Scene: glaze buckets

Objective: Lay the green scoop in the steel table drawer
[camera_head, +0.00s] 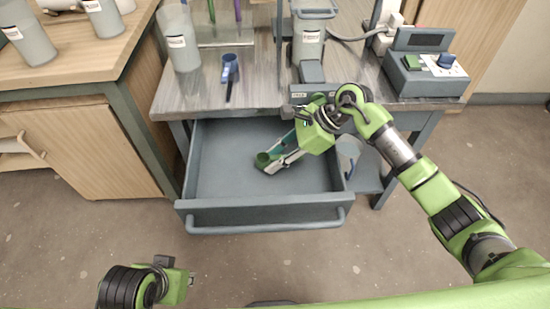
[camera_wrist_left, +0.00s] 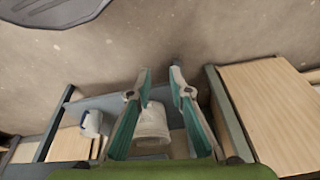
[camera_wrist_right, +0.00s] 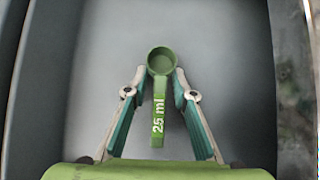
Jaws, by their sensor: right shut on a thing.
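The green scoop (camera_wrist_right: 161,62), marked 25 ml, is between the fingers of my right gripper (camera_wrist_right: 160,80), which is shut on it. I cannot tell whether the scoop touches the drawer floor. The rest of the drawer looks empty. My left gripper (camera_wrist_left: 161,75) is open and empty, away from the drawer; in the head view only part of it shows at the lower left.
A wooden cabinet (camera_head: 85,140) stands left of the drawer. The floor in front is clear.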

